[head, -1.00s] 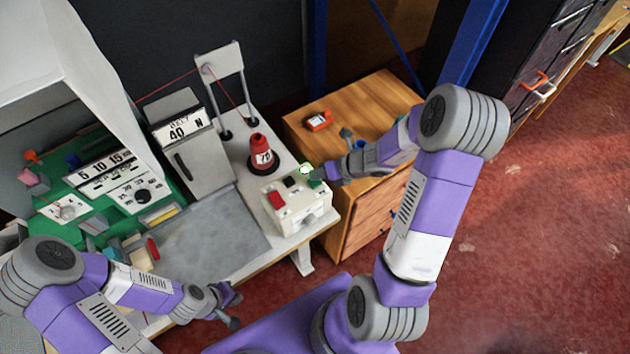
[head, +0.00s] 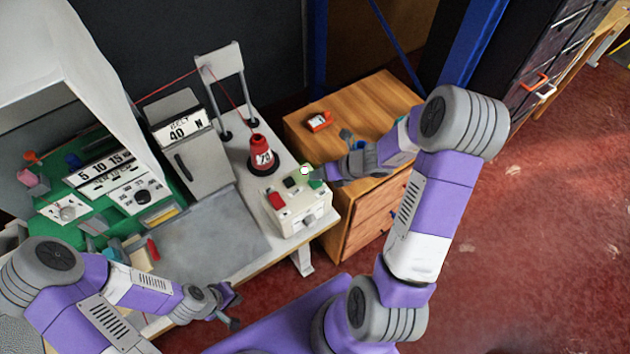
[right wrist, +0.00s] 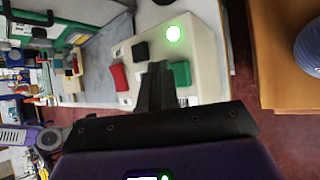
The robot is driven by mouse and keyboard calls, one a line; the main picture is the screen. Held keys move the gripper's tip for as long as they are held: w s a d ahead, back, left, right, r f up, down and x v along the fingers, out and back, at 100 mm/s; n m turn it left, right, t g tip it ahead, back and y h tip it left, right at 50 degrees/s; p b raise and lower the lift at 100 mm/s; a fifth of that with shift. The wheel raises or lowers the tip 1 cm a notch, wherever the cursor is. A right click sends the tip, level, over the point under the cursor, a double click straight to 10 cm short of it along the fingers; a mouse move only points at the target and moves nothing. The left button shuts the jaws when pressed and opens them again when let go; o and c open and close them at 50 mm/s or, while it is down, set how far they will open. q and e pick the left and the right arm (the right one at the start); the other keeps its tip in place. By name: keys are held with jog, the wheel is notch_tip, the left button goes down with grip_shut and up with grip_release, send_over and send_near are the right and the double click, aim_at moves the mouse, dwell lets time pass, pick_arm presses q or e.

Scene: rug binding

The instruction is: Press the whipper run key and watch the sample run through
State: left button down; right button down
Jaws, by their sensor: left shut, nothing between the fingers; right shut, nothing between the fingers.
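The pale control box (head: 296,209) carries a red key (head: 276,200), a black key (head: 292,182), a green key (head: 316,182) and a lit round lamp (head: 304,170); the lamp glows green in the right wrist view (right wrist: 173,34). My right gripper (head: 321,177) is shut and empty, its tip at the green key. In the right wrist view the fingers (right wrist: 154,82) are beside the green key (right wrist: 181,74); contact is unclear. A red yarn cone (head: 261,152) stands behind the box, its thread rising to a pale stand (head: 222,75) and running left. My left gripper (head: 233,308) is shut and empty near the bench front.
A grey machine housing (head: 203,165) with a "BELT 40 N" sign stands left of the cone. A flat grey plate (head: 210,240) lies before it. A wooden cabinet (head: 365,105) with an orange-red item (head: 318,121) stands right. Red floor is open at the right.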

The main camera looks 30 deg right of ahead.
jog(key=shift+f, duration=0.1)
dwell(0.6)
jog(key=shift+f+b, duration=0.35)
jog(key=shift+b, duration=0.05)
